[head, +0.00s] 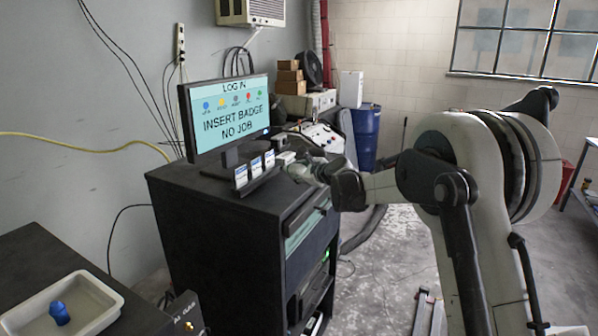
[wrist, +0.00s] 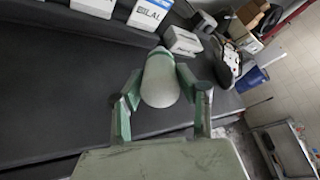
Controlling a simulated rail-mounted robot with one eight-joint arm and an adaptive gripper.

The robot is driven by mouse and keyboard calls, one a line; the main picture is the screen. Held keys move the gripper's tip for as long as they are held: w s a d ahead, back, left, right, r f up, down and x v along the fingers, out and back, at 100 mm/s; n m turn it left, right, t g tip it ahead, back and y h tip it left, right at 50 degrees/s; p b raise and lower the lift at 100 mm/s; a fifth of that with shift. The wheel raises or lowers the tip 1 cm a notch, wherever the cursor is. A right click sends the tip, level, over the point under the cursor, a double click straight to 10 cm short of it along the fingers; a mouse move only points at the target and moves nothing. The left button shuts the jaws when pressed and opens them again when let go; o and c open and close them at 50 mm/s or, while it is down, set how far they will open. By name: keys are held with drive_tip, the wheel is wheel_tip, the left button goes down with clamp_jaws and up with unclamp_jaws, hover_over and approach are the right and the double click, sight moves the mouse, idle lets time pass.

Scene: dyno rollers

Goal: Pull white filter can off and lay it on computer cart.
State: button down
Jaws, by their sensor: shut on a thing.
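The white filter can (wrist: 160,82), with a green band at its far end, is between the fingers of my gripper (wrist: 158,76) in the wrist view. The gripper is shut on it. The black computer cart (head: 225,222) stands left of my arm in the head view. Its dark top (wrist: 60,115) lies behind the can in the wrist view. My gripper (head: 312,170) is at the cart top's right side in the head view. I cannot tell whether the can touches the top. The can is hard to make out in the head view.
A monitor (head: 228,115) reading "INSERT BADGE NO JOB" stands on the cart, with a row of small white boxes (head: 255,168) before it. A small white device (wrist: 183,41) sits beyond the can. A blue barrel (head: 366,135) stands behind. The cart top's near left part looks clear.

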drive_tip(key=c, duration=1.1)
unclamp_jaws()
drive_tip(key=shift+c, duration=0.2)
drive_tip(key=shift+s+d, duration=0.1)
drive_tip(key=v, duration=1.1)
drive_tip(key=shift+s+d+r, duration=0.2)
drive_tip(key=shift+s, duration=0.15)
drive_tip(key=s+d+n+g+h+b, duration=0.15)
drive_tip(key=s+d+n, duration=0.3)
drive_tip(key=s, duration=0.75)
drive_tip(key=s+d+n+g+h+b, duration=0.15)
drive_tip(key=s+d+n, duration=0.35)
drive_tip(key=s, duration=0.7)
drive_tip(key=s+d+f+n+h+b, duration=0.1)
drive_tip(key=s+d+f+n, duration=0.2)
drive_tip(key=s, duration=0.5)
drive_tip(key=s+d+f+n+g+h+b, duration=0.1)
drive_tip(key=s+d+f+n+h, duration=0.1)
drive_tip(key=s, duration=0.7)
drive_tip(key=s+d+f+n+g+h, duration=0.1)
drive_tip(key=s+d+f+n+h, duration=0.1)
drive_tip(key=s+d+f+n, duration=0.3)
drive_tip(key=s+f, duration=0.1)
drive_tip(key=s, duration=0.2)
drive_tip(key=shift+s+f+n+b, duration=0.2)
drive_tip(key=shift+f+n+b, duration=0.15)
drive_tip(key=shift+f+b, duration=0.05)
